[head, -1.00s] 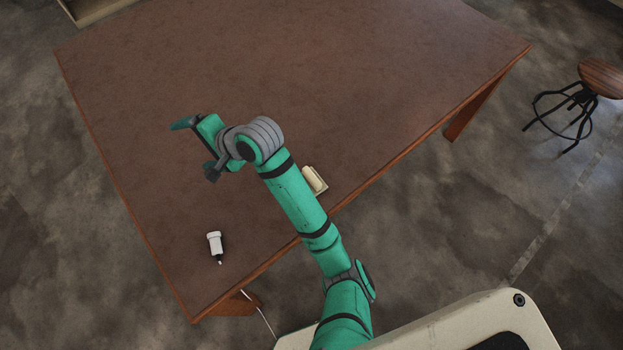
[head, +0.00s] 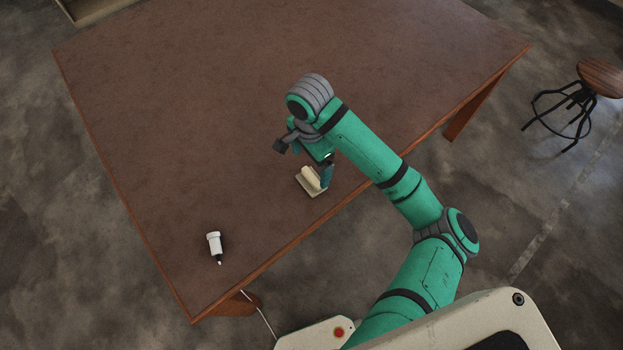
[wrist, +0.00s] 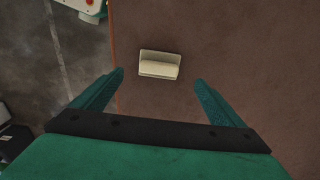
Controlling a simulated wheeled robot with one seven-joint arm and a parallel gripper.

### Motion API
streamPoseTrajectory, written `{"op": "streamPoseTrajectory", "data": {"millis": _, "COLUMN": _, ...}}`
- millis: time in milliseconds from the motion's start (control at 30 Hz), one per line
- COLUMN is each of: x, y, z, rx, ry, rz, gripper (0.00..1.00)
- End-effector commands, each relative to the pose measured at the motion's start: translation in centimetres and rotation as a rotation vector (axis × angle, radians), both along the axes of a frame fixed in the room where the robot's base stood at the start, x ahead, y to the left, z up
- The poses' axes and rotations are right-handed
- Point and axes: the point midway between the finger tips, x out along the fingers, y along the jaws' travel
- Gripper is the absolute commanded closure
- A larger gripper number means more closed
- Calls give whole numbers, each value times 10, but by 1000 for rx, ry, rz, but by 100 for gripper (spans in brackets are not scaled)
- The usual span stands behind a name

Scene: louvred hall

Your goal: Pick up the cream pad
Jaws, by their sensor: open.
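The cream pad (head: 308,183) lies flat on the brown table near its front edge, with a raised grip bar along its top. In the wrist view the pad (wrist: 160,65) is ahead of the fingertips and between their lines, apart from both. My gripper (head: 322,172) is just behind and above the pad in the head view, and partly covers that side of it. In the wrist view my gripper (wrist: 160,77) is open, its two green fingers wide apart with nothing between them.
The brown table (head: 200,90) is mostly bare. A white bottle with a dark tip (head: 215,246) lies near the front left corner. A stool (head: 590,85) stands on the floor at the right.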

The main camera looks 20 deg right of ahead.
Motion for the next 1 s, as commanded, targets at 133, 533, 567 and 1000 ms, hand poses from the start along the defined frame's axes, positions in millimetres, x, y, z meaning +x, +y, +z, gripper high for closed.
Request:
{"op": "streamPoseTrajectory", "data": {"millis": 133, "x": 0, "y": 0, "z": -21, "rx": 2, "ry": 1, "rz": -1, "gripper": 8}}
{"op": "streamPoseTrajectory", "data": {"millis": 533, "x": -2, "y": -4, "z": -57, "rx": 0, "ry": 0, "rz": 0, "gripper": 8}}
{"op": "streamPoseTrajectory", "data": {"millis": 567, "x": -2, "y": -4, "z": -61, "rx": 0, "ry": 0, "rz": 0, "gripper": 8}}
{"op": "streamPoseTrajectory", "data": {"millis": 1000, "x": -2, "y": -3, "z": -82, "rx": 2, "ry": -3, "rz": 2, "gripper": 8}}
